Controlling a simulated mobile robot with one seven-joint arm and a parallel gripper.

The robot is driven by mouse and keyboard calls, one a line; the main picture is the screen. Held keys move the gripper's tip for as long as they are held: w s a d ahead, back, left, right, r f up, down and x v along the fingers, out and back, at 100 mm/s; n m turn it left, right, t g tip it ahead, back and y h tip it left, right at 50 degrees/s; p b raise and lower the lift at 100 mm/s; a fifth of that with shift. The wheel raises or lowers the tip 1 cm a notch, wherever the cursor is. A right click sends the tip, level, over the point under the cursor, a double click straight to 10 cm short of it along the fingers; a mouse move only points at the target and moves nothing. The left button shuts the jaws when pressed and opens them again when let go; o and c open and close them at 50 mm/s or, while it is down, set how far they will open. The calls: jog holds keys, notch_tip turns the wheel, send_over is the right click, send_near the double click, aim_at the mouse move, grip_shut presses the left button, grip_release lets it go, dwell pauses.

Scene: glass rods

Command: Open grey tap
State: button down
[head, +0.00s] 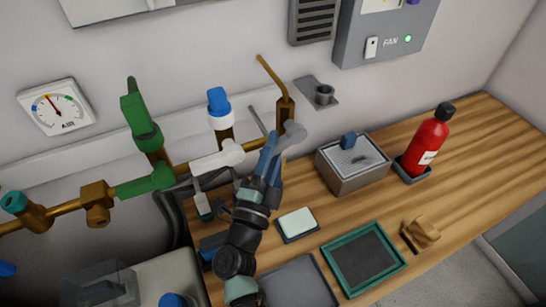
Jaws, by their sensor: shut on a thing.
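The grey tap (292,133) is at the right end of the brass pipe, below an upright brass nozzle (285,108). A thin grey rod (257,121) slants up to the left beside it. My gripper (274,148) reaches up from below, with its blue fingers at the grey tap, and is shut on it. The fingers and arm hide part of the tap, so how far it is turned cannot be told.
A green tap (143,126) and a blue-topped valve (219,106) rise left of my gripper. A white pipe section (218,160) lies close to my arm. A metal box (352,165), red bottle (427,142) and green-rimmed tray (384,284) stand on the wooden bench (465,150) at right.

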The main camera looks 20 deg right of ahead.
jog(key=shift+d+f+n+b, duration=0.1)
jog(key=shift+f+n+b, duration=0.05)
jog(key=shift+n+b, duration=0.2)
jog(key=c, duration=0.6)
grip_release()
jog(key=b+v, duration=0.2)
jog(key=v, duration=1.1)
jog(key=shift+d+f, duration=0.1)
jog(key=shift+f, duration=0.05)
